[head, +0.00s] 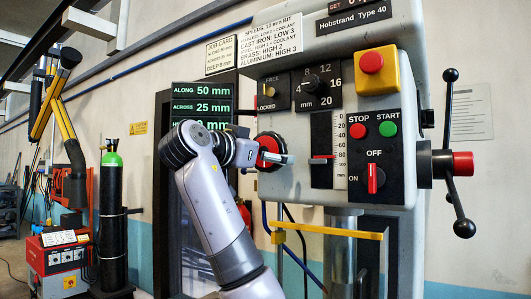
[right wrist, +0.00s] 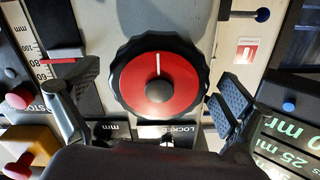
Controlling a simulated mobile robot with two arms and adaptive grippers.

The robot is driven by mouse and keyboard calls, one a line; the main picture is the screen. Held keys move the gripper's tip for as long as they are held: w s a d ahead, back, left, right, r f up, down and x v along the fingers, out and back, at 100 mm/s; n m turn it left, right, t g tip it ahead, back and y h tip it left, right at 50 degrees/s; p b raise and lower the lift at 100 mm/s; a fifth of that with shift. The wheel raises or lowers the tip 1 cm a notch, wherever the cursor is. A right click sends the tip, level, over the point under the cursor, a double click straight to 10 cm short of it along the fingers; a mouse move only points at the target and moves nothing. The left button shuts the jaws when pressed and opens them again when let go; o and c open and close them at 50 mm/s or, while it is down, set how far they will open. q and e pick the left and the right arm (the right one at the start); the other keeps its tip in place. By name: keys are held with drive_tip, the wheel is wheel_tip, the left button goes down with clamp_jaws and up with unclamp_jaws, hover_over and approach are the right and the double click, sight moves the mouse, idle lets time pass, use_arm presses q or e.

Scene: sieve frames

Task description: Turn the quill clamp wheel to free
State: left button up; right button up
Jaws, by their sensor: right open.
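The clamp wheel (right wrist: 133,82) has a red face and a black scalloped rim. It fills the middle of the right wrist view, with a white mark pointing to the top of that picture. It also shows in the head view (head: 264,146) on the machine's left side, partly hidden by my gripper. My right gripper (right wrist: 150,106) is open, with one finger on each side of the wheel and visible gaps to the rim. In the head view it (head: 277,160) is at the wheel. A black plate marked FREE and LOCKED (head: 272,95) sits above the wheel. My left gripper is not in view.
A green readout (head: 203,106) stands close behind my arm. A yellow bar (head: 330,231) sticks out below. A lever handle (head: 455,164) is at far right.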

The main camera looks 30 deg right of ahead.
drive_tip(key=shift+c, duration=0.2)
drive_tip(key=c, duration=1.1)
drive_tip(key=shift+n, duration=0.3)
